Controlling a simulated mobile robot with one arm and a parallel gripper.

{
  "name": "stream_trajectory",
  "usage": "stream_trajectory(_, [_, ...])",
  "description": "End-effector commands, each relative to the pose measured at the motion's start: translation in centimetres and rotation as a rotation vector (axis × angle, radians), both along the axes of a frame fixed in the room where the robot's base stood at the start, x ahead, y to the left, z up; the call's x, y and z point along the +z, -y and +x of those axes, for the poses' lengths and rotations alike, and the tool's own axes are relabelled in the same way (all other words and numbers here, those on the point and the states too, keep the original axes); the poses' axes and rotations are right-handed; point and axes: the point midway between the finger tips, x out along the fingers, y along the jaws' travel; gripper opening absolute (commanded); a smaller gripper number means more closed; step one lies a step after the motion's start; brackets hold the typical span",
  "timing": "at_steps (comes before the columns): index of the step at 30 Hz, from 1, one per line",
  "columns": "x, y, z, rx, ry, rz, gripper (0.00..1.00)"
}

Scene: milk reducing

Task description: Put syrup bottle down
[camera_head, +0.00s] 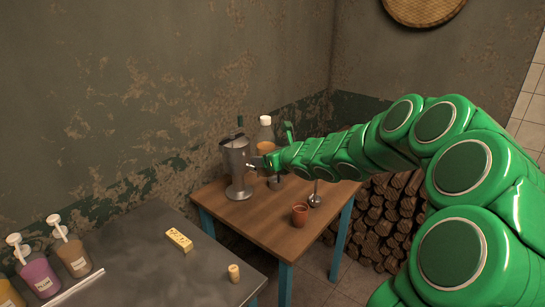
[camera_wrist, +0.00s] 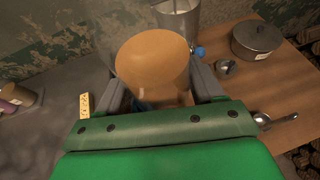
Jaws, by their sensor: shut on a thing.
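The syrup bottle (camera_head: 266,133) is clear with a pale cap and amber content. It stands upright above the far side of the wooden table (camera_head: 262,222). My gripper (camera_head: 258,163) reaches in from the right and is shut on it. In the wrist view the bottle's amber content (camera_wrist: 152,60) fills the space between the two fingers of my gripper (camera_wrist: 160,88). My gripper hides part of the bottle, and I cannot tell whether its base touches the table.
A metal pitcher (camera_head: 237,168) stands just left of the bottle. A clay cup (camera_head: 300,214) is near the table's front edge. A lidded pot (camera_wrist: 256,40) shows in the wrist view. The grey counter (camera_head: 150,268) holds pump bottles (camera_head: 73,257), a yellow block (camera_head: 179,240) and a cork-like piece (camera_head: 234,273).

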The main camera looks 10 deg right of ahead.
Motion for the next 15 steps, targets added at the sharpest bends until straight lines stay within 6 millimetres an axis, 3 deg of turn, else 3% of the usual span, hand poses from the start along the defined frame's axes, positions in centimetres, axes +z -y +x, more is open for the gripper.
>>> stream_trajectory(8, [-0.5,-2.2,-0.3,0.077,-0.001,-0.005,0.2])
stream_trajectory(15, [-1.5,-6.0,-1.5,0.212,-0.003,-0.005,0.2])
